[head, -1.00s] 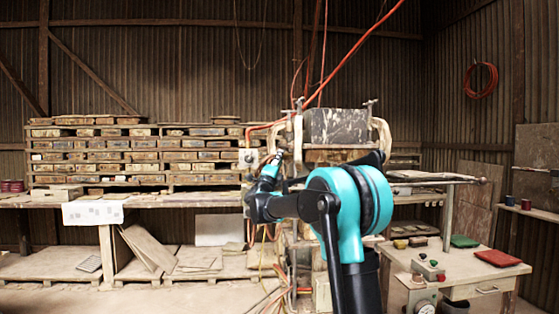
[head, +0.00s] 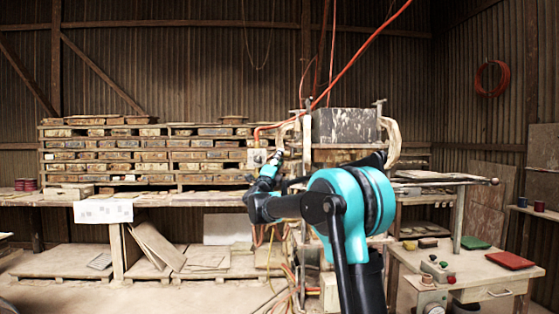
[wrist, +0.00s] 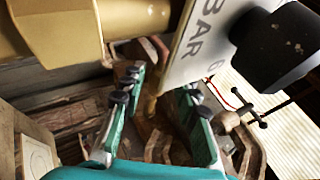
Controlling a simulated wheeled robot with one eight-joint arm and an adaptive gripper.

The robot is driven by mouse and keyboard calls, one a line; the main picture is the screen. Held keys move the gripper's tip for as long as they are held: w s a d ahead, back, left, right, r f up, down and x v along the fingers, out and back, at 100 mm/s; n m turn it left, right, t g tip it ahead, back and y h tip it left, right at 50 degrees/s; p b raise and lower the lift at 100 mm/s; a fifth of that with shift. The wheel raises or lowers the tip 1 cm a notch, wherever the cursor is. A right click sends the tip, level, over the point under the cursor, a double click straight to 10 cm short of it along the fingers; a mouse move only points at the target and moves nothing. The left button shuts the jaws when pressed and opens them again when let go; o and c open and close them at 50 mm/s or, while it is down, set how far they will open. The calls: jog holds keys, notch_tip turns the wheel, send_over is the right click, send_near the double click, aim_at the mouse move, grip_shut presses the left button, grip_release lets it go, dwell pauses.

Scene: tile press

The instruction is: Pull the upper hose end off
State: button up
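An orange hose (head: 268,127) comes down from the upper right and bends over to a pale box (head: 257,158) on the press's left side. I cannot clearly make out its upper end. My gripper (head: 279,154) is beside this box, in front of the press (head: 346,126). In the wrist view my gripper (wrist: 163,88) is open, its two fingers apart. A brownish-yellow piece (wrist: 151,104) shows between and beyond the fingers; I cannot tell whether it is the hose end. No contact is visible.
A plate marked BAR (wrist: 198,42) and a dark block (wrist: 270,45) are close at upper right in the wrist view. A large yellow body (wrist: 55,32) is close at upper left. A control desk (head: 455,262) stands right of the press.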

jog(key=v, duration=1.2)
